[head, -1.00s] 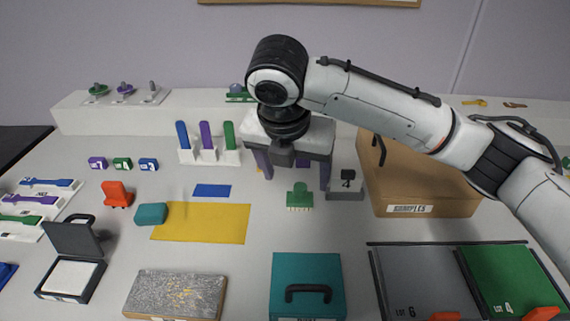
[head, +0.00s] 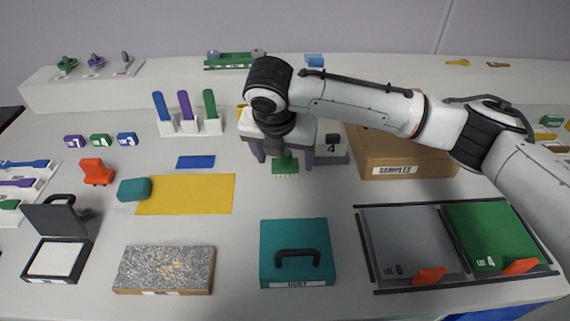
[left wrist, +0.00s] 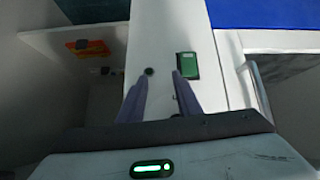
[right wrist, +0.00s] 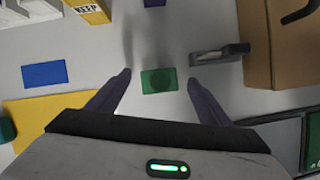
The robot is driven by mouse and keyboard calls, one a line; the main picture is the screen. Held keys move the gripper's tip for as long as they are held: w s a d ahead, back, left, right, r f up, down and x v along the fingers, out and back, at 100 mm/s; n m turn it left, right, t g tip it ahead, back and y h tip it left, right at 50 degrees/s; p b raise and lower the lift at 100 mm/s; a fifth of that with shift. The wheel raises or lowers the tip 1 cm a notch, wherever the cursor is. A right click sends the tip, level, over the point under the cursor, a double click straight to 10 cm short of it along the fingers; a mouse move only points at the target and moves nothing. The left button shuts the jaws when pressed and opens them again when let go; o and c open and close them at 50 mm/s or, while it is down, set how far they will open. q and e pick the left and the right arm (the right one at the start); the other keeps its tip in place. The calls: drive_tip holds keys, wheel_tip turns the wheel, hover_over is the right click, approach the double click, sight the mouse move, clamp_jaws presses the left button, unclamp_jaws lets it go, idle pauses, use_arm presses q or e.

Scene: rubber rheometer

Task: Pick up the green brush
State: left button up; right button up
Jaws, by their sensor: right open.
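The green brush (head: 285,167) stands on the table with its pale bristles down. My right gripper (head: 282,163) is open above it, with one purple finger on each side in the head view. In the right wrist view the green brush (right wrist: 159,81) shows from above, centred between the open fingertips of the right gripper (right wrist: 159,78), with a gap on each side. The brush is not held. My left gripper (left wrist: 160,80) shows only in the left wrist view, its two fingers apart and nothing between them, away from the table objects.
A stand with coloured upright handles (head: 190,125) is to the left. A yellow mat (head: 190,195) and teal case (head: 297,240) lie nearer.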

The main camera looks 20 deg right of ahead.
drive_tip(key=c, duration=1.2)
wheel_tip(320, 180, up, 10)
drive_tip(key=shift+r, duration=0.1)
drive_tip(key=o, duration=0.4)
drive_tip(key=shift+c, duration=1.3)
